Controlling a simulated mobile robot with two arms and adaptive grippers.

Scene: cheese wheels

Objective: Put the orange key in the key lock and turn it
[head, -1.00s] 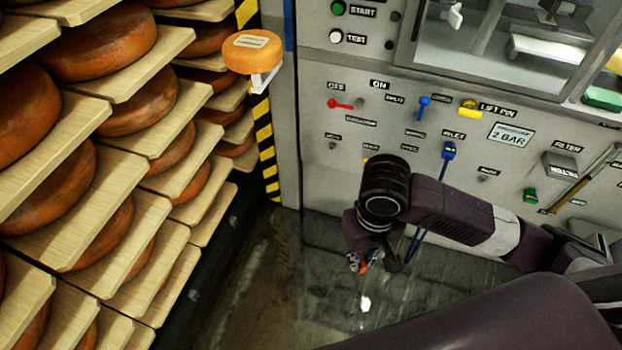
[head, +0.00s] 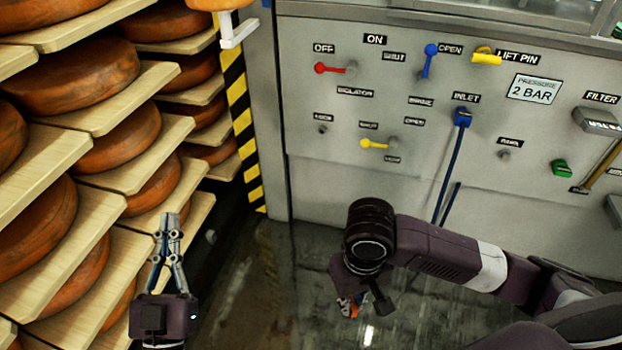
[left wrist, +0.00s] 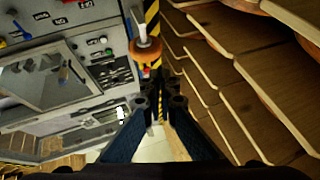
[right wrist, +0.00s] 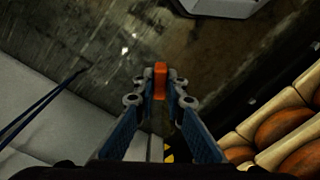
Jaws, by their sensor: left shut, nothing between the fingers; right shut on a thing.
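The orange key shows as an orange block (right wrist: 160,80) between the fingertips of my right gripper (right wrist: 160,90), which is shut on it. In the head view my right gripper (head: 347,304) hangs below and in front of the grey panel, apart from it, with a bit of the orange key (head: 354,311) showing. My left gripper (head: 171,222) is shut and empty, pointing up in front of the cheese shelves; its closed fingers also show in the left wrist view (left wrist: 163,95). I cannot tell for sure which panel fitting is the key lock; one small round grey fitting (head: 322,130) sits at the panel's lower left.
The panel (head: 300,95) carries a red lever (head: 333,69), blue lever (head: 429,62), yellow handle (head: 374,144) and blue inlet handle (head: 462,117). Shelves of cheese wheels (head: 150,188) stand close on the left. The wet floor (head: 270,300) before the panel is clear.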

